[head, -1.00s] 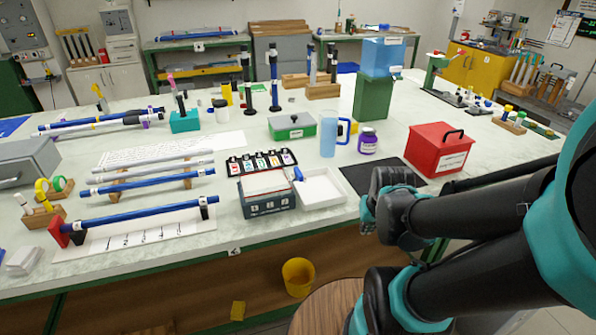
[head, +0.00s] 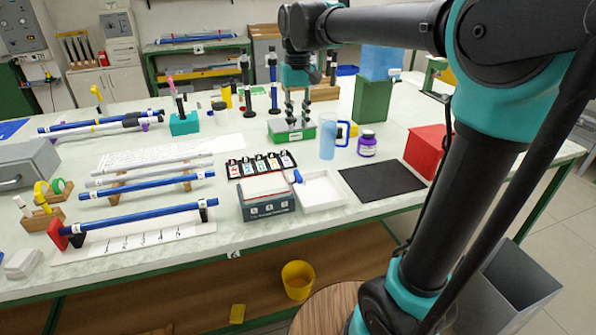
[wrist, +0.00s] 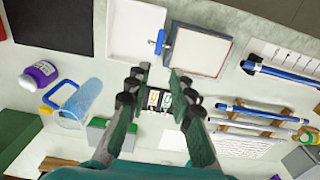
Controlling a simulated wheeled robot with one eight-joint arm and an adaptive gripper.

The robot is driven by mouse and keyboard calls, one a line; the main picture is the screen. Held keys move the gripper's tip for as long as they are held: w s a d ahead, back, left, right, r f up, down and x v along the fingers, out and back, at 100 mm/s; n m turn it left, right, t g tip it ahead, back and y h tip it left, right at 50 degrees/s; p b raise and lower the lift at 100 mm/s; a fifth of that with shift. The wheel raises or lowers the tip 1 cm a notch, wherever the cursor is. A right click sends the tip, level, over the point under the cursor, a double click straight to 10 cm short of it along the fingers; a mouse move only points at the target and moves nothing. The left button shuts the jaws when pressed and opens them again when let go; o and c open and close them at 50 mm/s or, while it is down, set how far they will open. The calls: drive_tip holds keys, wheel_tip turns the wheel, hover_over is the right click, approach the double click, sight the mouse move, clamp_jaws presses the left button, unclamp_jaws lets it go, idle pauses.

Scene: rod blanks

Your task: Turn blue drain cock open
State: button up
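A small blue tap-like handle (head: 297,176) sits at the edge between a dark box (head: 268,207) with a pale top and a white tray (head: 322,194). In the wrist view the blue handle (wrist: 160,42) shows a short silver part beside it. My gripper (head: 298,119) points down above the green box (head: 290,131), behind and apart from the blue handle. Its fingers (wrist: 159,80) are apart with nothing between them. A blue tank (head: 377,60) on a green stand (head: 373,99) has a small pale spout at its right; my arm partly covers the tank.
A clear blue jug (head: 328,136) and a purple jar (head: 367,144) stand right of my gripper. A row of labelled cards (head: 260,164) lies behind the dark box. A black mat (head: 382,181) and a red box (head: 428,148) are at right.

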sight(298, 174)
wheel_tip(298, 174, down, 17)
drive_tip(key=shift+f, duration=0.1)
idle(0.4)
drive_tip(key=shift+c, duration=0.2)
clamp_jaws()
